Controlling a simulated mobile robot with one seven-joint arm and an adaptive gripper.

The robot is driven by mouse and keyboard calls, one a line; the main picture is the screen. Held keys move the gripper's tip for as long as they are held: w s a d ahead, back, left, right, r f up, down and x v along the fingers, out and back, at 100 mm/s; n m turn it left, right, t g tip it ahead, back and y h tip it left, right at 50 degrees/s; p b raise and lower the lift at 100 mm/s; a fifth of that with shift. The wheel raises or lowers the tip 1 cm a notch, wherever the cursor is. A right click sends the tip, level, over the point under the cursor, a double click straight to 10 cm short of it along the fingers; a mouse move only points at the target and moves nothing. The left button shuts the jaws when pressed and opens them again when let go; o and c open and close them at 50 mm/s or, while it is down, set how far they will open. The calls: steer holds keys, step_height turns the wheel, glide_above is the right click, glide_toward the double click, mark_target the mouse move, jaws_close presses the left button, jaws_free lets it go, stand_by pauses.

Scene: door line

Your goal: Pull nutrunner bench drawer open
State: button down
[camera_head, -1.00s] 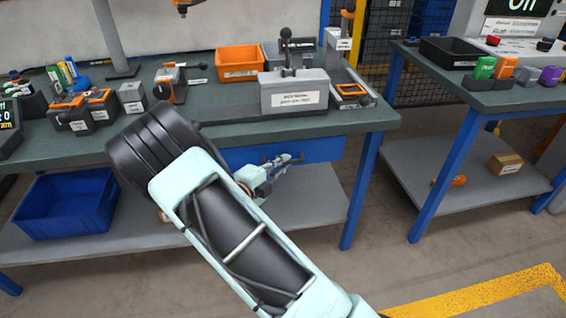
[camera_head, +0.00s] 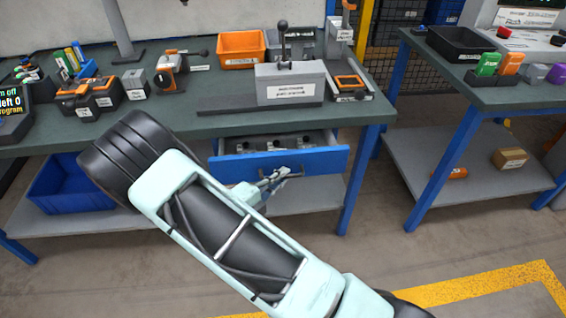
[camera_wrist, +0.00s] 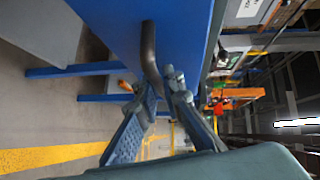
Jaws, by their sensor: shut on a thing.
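The blue bench drawer (camera_head: 320,160) stands partly out under the grey bench top (camera_head: 225,122) in the head view, with several small items inside it. My gripper (camera_head: 285,174) is at the drawer's front. In the wrist view the drawer's blue front (camera_wrist: 185,25) fills the top middle, and its dark bar handle (camera_wrist: 149,50) runs down to my gripper (camera_wrist: 163,88). My gripper's fingers are shut on the handle. The exact contact is partly hidden by the fingers.
A blue bin (camera_head: 65,190) stands on the lower shelf at left. A second bench (camera_head: 470,75) is at right, with a brown box (camera_head: 509,158) on its shelf. A blue bench leg (camera_head: 351,195) stands right of the drawer. The floor in front is clear.

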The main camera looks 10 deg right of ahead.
steer(key=s+p, duration=0.4)
steer(key=s, duration=1.2)
steer(key=c, duration=2.3)
jaws_free()
steer(key=shift+c, duration=0.2)
steer(key=shift+a, duration=0.1)
steer(key=v, duration=1.2)
